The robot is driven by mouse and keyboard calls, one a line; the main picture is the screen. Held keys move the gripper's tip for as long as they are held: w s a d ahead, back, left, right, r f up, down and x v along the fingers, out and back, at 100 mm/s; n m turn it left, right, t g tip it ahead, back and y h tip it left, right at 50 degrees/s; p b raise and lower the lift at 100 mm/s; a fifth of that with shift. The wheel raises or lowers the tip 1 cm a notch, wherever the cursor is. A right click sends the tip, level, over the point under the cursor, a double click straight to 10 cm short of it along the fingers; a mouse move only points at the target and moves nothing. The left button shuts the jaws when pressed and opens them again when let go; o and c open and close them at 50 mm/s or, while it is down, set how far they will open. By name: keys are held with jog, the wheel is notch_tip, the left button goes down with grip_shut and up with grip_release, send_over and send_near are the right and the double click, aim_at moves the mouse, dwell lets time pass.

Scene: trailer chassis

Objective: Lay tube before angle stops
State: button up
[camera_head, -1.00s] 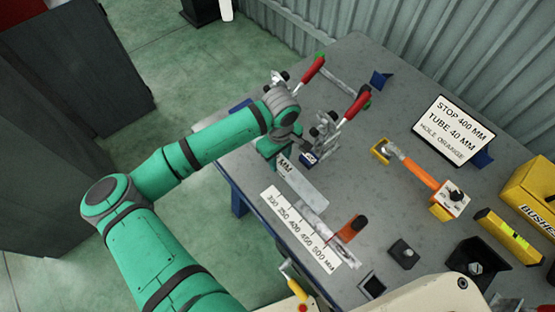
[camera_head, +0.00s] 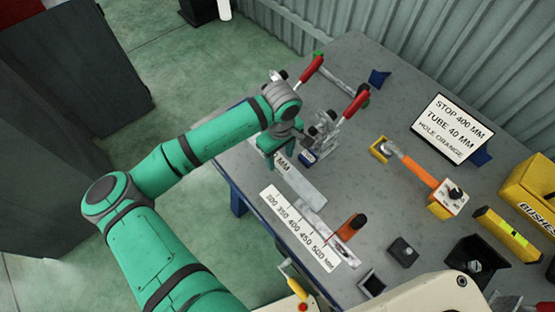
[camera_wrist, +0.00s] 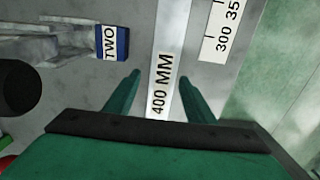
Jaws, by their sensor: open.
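A light grey bar labelled 400 MM (camera_wrist: 172,60) runs lengthwise between the fingers of my gripper (camera_wrist: 159,85) in the wrist view. It looks like the tube. In the head view the bar (camera_head: 306,188) lies near the table's front edge, and my gripper (camera_head: 272,150) is at its far left end. My gripper is open, with gaps between both fingers and the bar. A blue block marked TWO (camera_wrist: 123,43) is beside the bar, at the foot of a toggle clamp (camera_head: 325,128) with a red handle. I cannot pick out the angle stops clearly.
A scale plate (camera_head: 290,222) and an orange handle (camera_head: 351,227) are right of the bar. A second red-handled clamp (camera_head: 311,69) stands farther back. A sign (camera_head: 452,130) reads STOP 400 MM, TUBE 40 MM. The table's middle is mostly bare.

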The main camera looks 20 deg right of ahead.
aim_at(278, 159)
notch_tip(278, 159, up, 10)
jog(key=shift+w+a+r, duration=0.2)
jog(key=shift+a, duration=0.1)
dwell(0.3)
